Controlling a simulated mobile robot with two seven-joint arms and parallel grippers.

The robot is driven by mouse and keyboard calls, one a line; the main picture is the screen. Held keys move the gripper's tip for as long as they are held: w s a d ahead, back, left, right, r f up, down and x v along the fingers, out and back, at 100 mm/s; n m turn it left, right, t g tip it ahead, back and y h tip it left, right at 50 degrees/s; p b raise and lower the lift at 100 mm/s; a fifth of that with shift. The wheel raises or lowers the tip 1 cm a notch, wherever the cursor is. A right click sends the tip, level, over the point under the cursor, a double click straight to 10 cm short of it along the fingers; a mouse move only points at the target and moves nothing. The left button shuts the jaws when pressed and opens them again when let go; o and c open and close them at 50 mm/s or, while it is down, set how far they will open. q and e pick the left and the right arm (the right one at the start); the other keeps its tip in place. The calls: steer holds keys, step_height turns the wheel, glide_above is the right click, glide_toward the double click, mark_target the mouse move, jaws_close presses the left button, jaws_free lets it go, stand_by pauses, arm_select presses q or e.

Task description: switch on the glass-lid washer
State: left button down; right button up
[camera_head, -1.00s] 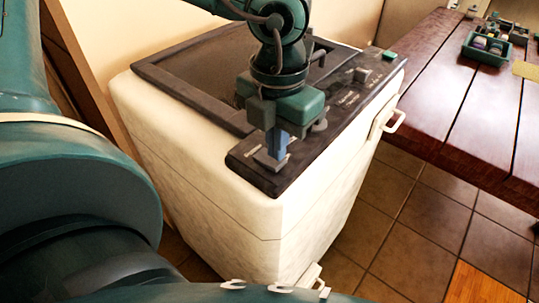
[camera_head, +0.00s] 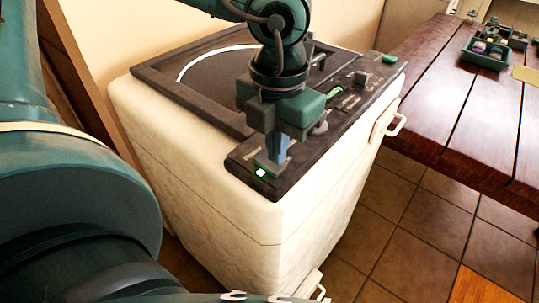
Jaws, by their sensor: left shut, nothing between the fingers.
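The glass-lid washer (camera_head: 210,195) is a cream box with a dark framed lid on top, and a white arc shows in the lid glass (camera_head: 215,65). Its dark control panel (camera_head: 310,155) runs along the right edge of the top. A small light (camera_head: 261,172) glows green at the panel's near end. My left gripper (camera_head: 277,158) is shut and empty, pointing down with its fingertips at the panel right beside the light. The fingers hide part of the switch there, and I cannot tell whether they touch it. My right gripper is not in view.
A dark red slatted table (camera_head: 450,100) stands to the right, with a green tray (camera_head: 487,53) of small items at its back. A white handle (camera_head: 393,126) sticks out of the washer's right side. Tiled floor (camera_head: 400,225) lies between them.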

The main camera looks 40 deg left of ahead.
arm_select(q)
step_height(320, 180, up, 6)
steer(key=p, duration=0.2)
stand_by(0.4)
stand_by(0.5)
